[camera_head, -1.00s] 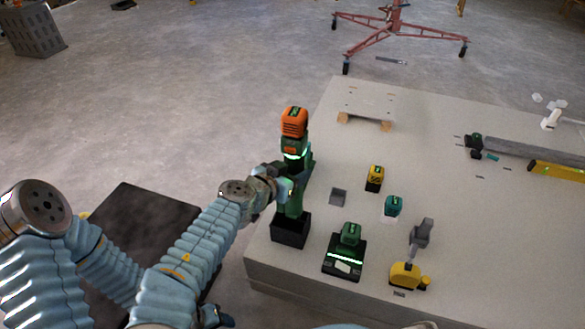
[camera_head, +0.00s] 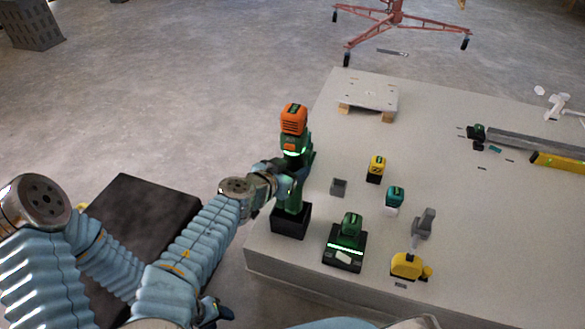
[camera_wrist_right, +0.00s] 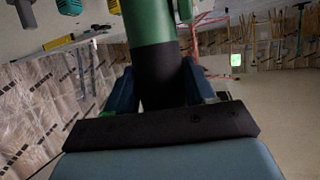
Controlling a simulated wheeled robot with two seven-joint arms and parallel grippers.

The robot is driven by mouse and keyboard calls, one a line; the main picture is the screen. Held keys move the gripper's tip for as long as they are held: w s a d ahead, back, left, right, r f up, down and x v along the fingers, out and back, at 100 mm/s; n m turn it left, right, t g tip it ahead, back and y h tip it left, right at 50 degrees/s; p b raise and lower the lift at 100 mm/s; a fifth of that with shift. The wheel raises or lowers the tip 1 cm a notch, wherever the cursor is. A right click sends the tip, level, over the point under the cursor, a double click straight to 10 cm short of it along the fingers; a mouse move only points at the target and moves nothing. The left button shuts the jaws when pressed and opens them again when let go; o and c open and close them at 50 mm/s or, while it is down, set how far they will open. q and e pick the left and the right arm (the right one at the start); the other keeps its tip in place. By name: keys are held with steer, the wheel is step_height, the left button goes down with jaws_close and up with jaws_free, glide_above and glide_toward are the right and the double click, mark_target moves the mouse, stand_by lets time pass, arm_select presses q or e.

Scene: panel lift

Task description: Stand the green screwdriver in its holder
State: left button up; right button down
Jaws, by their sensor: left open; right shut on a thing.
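The green screwdriver (camera_head: 293,200) is upright near the table's left edge, its orange top (camera_head: 293,119) uppermost. Its lower end meets the black box-shaped holder (camera_head: 290,222); I cannot tell how deep it sits. My right gripper (camera_head: 285,184) is shut on its body from the left. The right wrist view shows the screwdriver's green part (camera_wrist_right: 150,22) and a black section between the fingers (camera_wrist_right: 160,85). My left gripper (camera_head: 217,312) is open and empty, low in the head view, away from the table and partly hidden by my arm.
On the table (camera_head: 470,230), a charger with a green block (camera_head: 345,248) stands right of the holder. A small grey box (camera_head: 338,187), yellow block (camera_head: 376,169), teal block (camera_head: 394,199), grey tool (camera_head: 423,224) and yellow tape measure (camera_head: 407,266) stand nearby.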

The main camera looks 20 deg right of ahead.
steer(key=shift+f+b, duration=0.3)
steer(key=shift+b, duration=0.35)
stand_by(1.1)
steer(key=shift+f, duration=0.3)
steer(key=shift+f+b, duration=0.75)
steer(key=shift+b, duration=0.2)
steer(key=shift+f, duration=0.3)
steer(key=shift+f+b, duration=0.85)
steer(key=shift+b, duration=0.15)
steer(key=shift+f+b, duration=0.2)
steer(key=shift+b, duration=0.1)
stand_by(0.6)
jaws_free()
stand_by(0.3)
steer(key=shift+s+a, duration=0.1)
steer(key=shift+a, duration=0.05)
stand_by(0.5)
